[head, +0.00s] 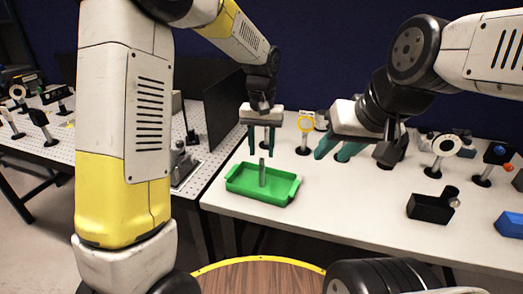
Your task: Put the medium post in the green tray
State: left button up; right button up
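A thin grey metal post (262,173) stands upright inside the green tray (285,197) near the table's front left corner. I cannot tell its size class from this view alone. My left gripper (261,154) points down directly above the post. Its two teal fingers are apart, with the post's top just below and between the fingertip level, and nothing is visibly clamped. My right gripper (334,157) is over the table to the right of the tray. Its teal fingers are apart and no object shows between them.
A perforated board (120,140) lies left.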

pick_arm(q)
notch_tip(320, 180, up, 7)
jog(key=s+a+r+t+h, duration=0.1)
jog(key=s+a+r+t, duration=0.1)
jog(key=s+a+r, duration=0.5)
jog(key=s+a+f+t, duration=0.1)
jog(key=s+a+t, duration=0.1)
jog(key=s, duration=0.4)
jog(key=s+a+f+n+t+h, duration=0.1)
jog(key=s+a+t, duration=0.1)
jog(key=s+a, duration=0.3)
jog(key=s, duration=0.2)
jog(key=shift+s+a, duration=0.3)
